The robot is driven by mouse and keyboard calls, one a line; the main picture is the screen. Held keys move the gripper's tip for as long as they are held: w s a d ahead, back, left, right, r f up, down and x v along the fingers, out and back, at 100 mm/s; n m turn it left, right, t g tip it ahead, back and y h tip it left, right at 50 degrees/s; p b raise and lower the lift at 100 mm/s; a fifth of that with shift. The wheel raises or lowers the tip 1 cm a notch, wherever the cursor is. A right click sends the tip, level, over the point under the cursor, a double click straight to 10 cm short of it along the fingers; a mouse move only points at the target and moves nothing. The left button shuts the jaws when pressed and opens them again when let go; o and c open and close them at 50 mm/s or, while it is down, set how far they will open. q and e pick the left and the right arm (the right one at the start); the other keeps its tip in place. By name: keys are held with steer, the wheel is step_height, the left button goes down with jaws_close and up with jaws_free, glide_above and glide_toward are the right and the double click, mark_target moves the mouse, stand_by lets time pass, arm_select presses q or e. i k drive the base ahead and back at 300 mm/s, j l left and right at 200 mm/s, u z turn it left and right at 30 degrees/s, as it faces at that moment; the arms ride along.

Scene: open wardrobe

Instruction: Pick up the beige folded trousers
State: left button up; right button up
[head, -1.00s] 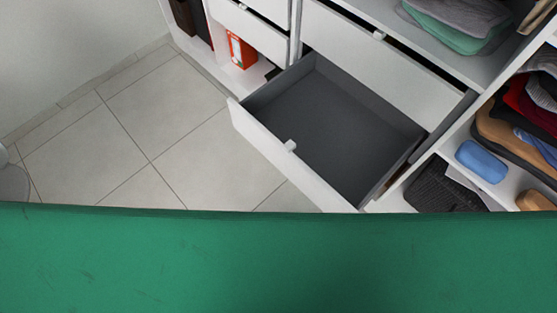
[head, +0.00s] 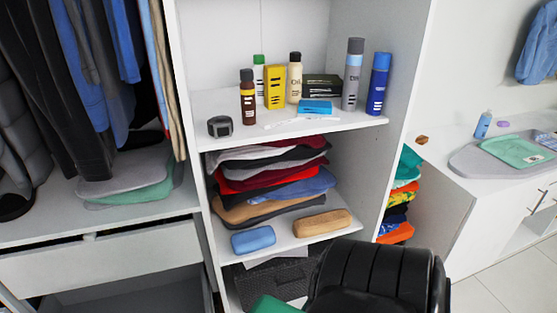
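The beige folded trousers (head: 243,212) appear as a tan layer low in a stack of folded clothes on the middle shelf of the open wardrobe. A blue folded garment (head: 300,187) lies on top of them, with red, dark red, grey and white garments above. A dark grey folded piece (head: 275,216) shows beneath them. Only their front edge and part of the left side are visible. Neither of my grippers is in view.
A blue case (head: 253,240) and a tan case (head: 322,223) lie in front of the stack on its shelf (head: 287,243). Bottles stand on the shelf above. A drawer (head: 110,256) is at the left. A black ribbed shape blocks the view at bottom right.

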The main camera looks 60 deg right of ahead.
mark_target(325, 222)
steer(key=z, duration=2.35)
steer(key=i+l, duration=0.3)
steer(key=i+l+u, duration=0.05)
